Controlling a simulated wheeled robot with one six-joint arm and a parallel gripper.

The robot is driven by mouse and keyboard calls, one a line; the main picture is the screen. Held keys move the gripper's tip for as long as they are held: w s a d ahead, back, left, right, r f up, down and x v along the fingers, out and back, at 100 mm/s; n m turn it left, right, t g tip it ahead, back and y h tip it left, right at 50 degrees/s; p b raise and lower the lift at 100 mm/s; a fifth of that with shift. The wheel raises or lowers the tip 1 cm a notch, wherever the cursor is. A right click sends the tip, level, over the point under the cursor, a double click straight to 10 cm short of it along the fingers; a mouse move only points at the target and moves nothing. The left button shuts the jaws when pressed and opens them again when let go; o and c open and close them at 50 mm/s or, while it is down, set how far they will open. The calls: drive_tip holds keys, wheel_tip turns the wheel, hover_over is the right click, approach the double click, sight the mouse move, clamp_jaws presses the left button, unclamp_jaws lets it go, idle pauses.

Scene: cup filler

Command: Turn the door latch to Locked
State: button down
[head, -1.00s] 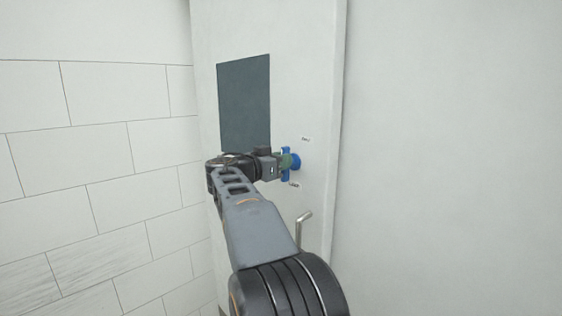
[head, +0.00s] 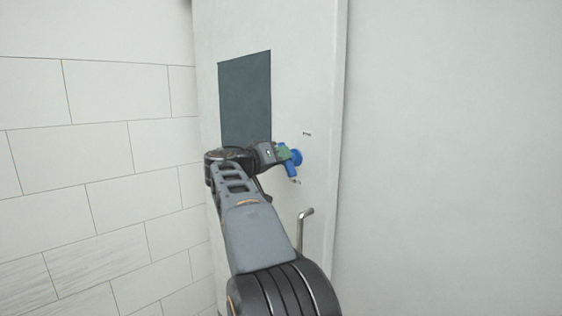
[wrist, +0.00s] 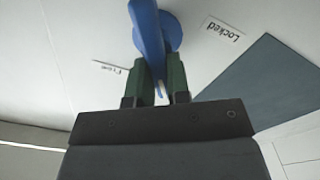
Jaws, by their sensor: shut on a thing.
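The door latch (head: 292,169) is a blue handle on a round blue base, mounted on the white door. In the wrist view, the blue handle (wrist: 148,32) runs down from its base between my green fingers. My gripper (head: 287,154) is shut on the handle, and its fingers (wrist: 161,78) lie one on each side of it. The "Locked" label (wrist: 223,30) is right of the latch in the wrist view, and the "Free" label (wrist: 112,68) is left of it. The handle points at neither label squarely. The fingers hide part of the handle.
A dark panel (head: 245,98) is set in the door, left of the latch. A metal door handle (head: 303,229) sticks out below the latch. A tiled wall (head: 80,150) stands at the left and a plain white wall (head: 450,150) at the right.

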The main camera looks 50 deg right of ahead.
drive_tip(key=n, duration=0.7)
drive_tip(key=f+n, duration=0.1)
drive_tip(key=n, duration=0.3)
drive_tip(key=shift+w, duration=0.35)
drive_tip(key=shift+f+n, duration=0.1)
drive_tip(key=shift+n, duration=0.2)
drive_tip(key=c, duration=1.1)
unclamp_jaws()
drive_tip(key=a, duration=0.4)
drive_tip(key=a+b, duration=0.1)
drive_tip(key=a, duration=0.4)
drive_tip(key=w+a+b, duration=0.1)
drive_tip(key=a, duration=0.3)
drive_tip(key=shift+a, duration=0.4)
